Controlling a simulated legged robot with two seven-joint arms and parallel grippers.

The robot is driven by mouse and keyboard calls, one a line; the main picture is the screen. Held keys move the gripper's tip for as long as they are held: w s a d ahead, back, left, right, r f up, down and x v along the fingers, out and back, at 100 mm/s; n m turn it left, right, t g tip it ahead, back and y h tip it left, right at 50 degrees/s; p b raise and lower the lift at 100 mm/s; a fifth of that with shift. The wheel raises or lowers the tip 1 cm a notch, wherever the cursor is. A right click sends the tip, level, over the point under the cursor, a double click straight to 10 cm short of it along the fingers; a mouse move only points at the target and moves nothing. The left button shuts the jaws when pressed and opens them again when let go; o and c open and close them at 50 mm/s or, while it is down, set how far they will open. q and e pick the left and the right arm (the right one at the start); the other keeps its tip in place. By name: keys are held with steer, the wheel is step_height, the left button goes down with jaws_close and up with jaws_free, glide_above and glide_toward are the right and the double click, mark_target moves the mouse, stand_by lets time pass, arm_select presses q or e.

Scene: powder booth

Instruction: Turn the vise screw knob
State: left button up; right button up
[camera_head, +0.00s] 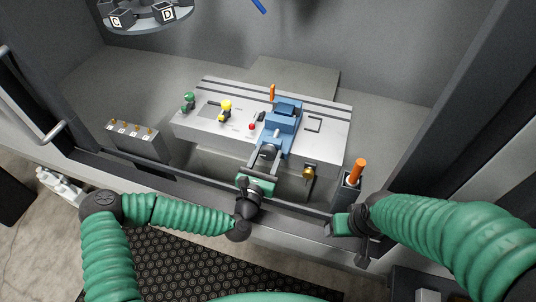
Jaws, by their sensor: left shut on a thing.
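The blue vise (283,118) stands on the grey slotted table (333,140). Its dark round screw knob (268,153) is at the near end, facing me. My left gripper (263,163) reaches in from the front and is shut on the knob; its body partly hides the near side of the knob. My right gripper (338,224) is low at the front sill, to the right of the vise and apart from it. Its fingers are too unclear to tell whether they are open.
An orange-handled tool stands in a dark holder (346,193) near my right gripper. A brass fitting (308,172) is on the table's front. Green (188,102), yellow (225,110) and red (252,127) parts sit left of the vise. A grey box (138,142) stands further left.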

arm_select(q)
steer(key=shift+c, duration=0.4)
arm_select(e)
steer(key=shift+a, duration=0.15)
arm_select(q)
steer(key=shift+m, duration=0.4)
steer(key=m, duration=0.4)
steer(key=shift+m, duration=0.3)
arm_select(e)
steer(key=shift+f, duration=0.15)
arm_select(q)
steer(key=m, duration=0.6)
steer(key=shift+m, duration=0.3)
arm_select(e)
steer(key=shift+f, duration=0.1)
arm_select(q)
steer(key=m+b, duration=0.1)
steer(key=m, duration=0.4)
steer(key=shift+f, duration=0.1)
arm_select(e)
steer(key=shift+f, duration=0.15)
arm_select(q)
steer(key=m, duration=0.5)
steer(key=shift+s+f+b, duration=0.1)
steer(key=shift+s+b, duration=0.05)
steer(key=shift+b, duration=0.2)
arm_select(e)
steer(key=shift+f, duration=0.4)
